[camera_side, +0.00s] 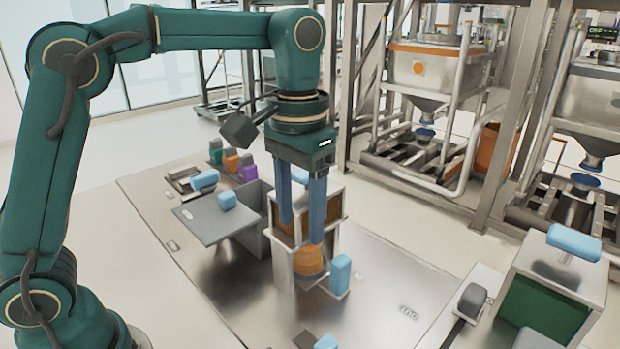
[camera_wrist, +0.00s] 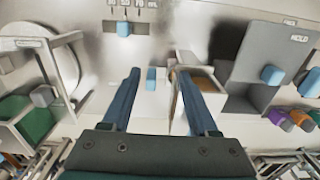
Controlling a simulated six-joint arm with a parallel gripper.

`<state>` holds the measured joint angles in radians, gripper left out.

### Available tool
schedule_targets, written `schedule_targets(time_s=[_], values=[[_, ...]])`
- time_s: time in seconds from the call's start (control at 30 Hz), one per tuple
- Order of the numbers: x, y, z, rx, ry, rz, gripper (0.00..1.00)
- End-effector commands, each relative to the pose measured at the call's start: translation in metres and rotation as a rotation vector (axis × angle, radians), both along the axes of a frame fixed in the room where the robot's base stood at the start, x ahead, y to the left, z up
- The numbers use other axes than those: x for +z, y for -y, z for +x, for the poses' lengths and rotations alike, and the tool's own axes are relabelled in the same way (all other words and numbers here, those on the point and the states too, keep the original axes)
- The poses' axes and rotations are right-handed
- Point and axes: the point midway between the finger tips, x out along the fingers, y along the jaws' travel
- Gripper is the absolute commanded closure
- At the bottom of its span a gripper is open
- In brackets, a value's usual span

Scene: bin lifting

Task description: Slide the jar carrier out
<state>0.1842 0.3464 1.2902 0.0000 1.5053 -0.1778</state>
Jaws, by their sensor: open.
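The jar carrier appears to be the low pale part with an upright blue handle (camera_side: 340,272) at the front of an open-topped metal housing (camera_side: 280,262). An orange jar-like body (camera_side: 309,262) shows in the housing's front opening; its lower part is hidden. My gripper (camera_side: 300,232) points down with its two long blue fingers apart, over and in front of the housing. I cannot tell whether a finger touches it. In the wrist view the fingers (camera_wrist: 155,72) are spread, with the blue handle (camera_wrist: 151,79) between them and the housing (camera_wrist: 207,88) by the right finger.
A grey panel (camera_side: 215,218) with a blue knob stands left of the housing. Small green, orange and purple blocks (camera_side: 231,160) lie behind. A metal box (camera_side: 556,272) with a blue handle stands right. The plate (camera_side: 395,285) marked "OUT" is clear in between.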

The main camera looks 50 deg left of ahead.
Motion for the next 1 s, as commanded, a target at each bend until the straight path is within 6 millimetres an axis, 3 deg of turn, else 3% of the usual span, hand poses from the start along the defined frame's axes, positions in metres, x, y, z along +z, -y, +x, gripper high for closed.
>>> schedule_targets(time_s=[0.23,0.53,0.77,1.0], values=[[-0.026,0.017,0.026,-0.002,-0.094,0.021,0.40],[-0.032,0.016,0.067,0.006,-0.019,0.004,0.40],[-0.035,0.015,0.074,0.006,0.000,0.000,0.40],[-0.055,0.014,0.074,0.006,-0.004,0.001,0.40]])
